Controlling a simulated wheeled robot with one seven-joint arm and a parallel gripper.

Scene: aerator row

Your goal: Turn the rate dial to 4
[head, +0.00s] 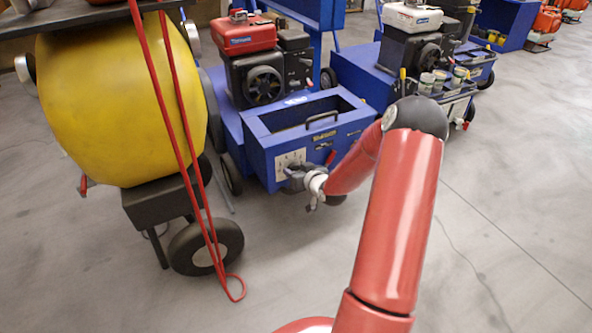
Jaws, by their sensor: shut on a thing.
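The blue aerator (258,140) stands just right of the yellow drum, with a red and black engine on top. A white dial plate (288,158) with dark marks is on the front face of its blue box. My gripper (292,178) is at the lower part of this plate, shut on the rate dial. The gripper hides the dial and its pointer, so I cannot tell which number it points to. My red arm reaches in from the lower right.
A yellow drum (115,105) on a wheeled black frame stands at the left, with a red cord (172,120) hanging down to the floor. A second blue machine (365,68) stands behind my arm. The grey floor (500,220) at the right is clear.

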